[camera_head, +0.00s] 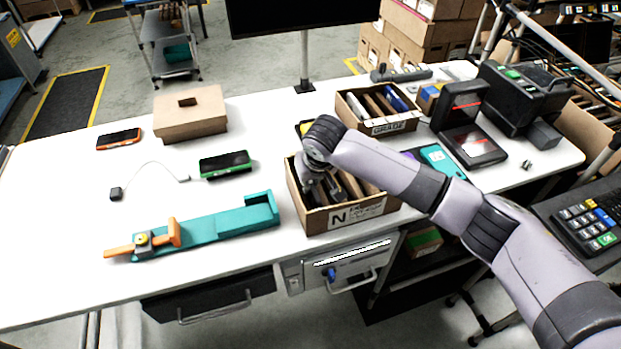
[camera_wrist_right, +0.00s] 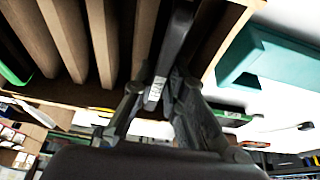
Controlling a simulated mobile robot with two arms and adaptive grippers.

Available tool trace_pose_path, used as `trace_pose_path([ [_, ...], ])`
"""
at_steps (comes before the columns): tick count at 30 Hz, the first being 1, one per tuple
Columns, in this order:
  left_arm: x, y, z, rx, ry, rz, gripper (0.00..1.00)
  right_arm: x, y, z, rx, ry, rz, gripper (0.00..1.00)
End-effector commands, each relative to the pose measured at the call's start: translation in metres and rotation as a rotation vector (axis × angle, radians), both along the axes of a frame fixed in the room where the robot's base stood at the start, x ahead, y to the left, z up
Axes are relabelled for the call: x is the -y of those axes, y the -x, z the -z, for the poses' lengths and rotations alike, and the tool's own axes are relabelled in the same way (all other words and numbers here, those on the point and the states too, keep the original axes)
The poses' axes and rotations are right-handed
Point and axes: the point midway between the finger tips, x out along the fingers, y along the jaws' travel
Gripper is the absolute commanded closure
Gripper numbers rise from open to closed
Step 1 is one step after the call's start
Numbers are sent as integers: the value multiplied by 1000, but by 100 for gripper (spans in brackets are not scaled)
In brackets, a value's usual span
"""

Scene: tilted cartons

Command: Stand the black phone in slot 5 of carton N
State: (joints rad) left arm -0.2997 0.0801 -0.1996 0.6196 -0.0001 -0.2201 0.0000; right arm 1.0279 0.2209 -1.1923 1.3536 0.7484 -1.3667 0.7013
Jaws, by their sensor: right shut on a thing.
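Carton N (camera_head: 358,213) is an open brown box with dividers on the table, labelled N on its front. My right gripper (camera_head: 318,188) reaches down into its left end. In the right wrist view my right gripper (camera_wrist_right: 162,85) is shut on the black phone (camera_wrist_right: 176,42), a dark slab held on edge. The phone is beside the last divider (camera_wrist_right: 145,35) on the side toward the carton's end wall, slightly slanted to it. I cannot tell whether it touches the carton floor. The phone is hidden by the gripper in the head view. My left gripper is out of view.
A teal fixture (camera_head: 215,228) with orange handles lies left of the carton. A green-edged phone (camera_head: 225,164) and an orange-edged phone (camera_head: 118,139) lie behind it. The GRADE carton (camera_head: 391,126) stands behind carton N. Black devices (camera_head: 470,146) stand at right.

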Motion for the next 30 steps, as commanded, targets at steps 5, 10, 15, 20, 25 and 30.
trace_pose_path([
  [5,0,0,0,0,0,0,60,0,0,0,1,-1,0,100],
  [10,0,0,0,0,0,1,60,0,0,-1,2,-1,0,100],
  [15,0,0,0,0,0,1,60,0,0,-1,2,-1,0,79],
  [20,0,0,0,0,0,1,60,0,0,0,1,0,0,68],
  [25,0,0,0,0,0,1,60,-1,0,0,1,-1,-1,64],
  [30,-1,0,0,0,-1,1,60,-1,1,1,-1,0,-1,64],
])
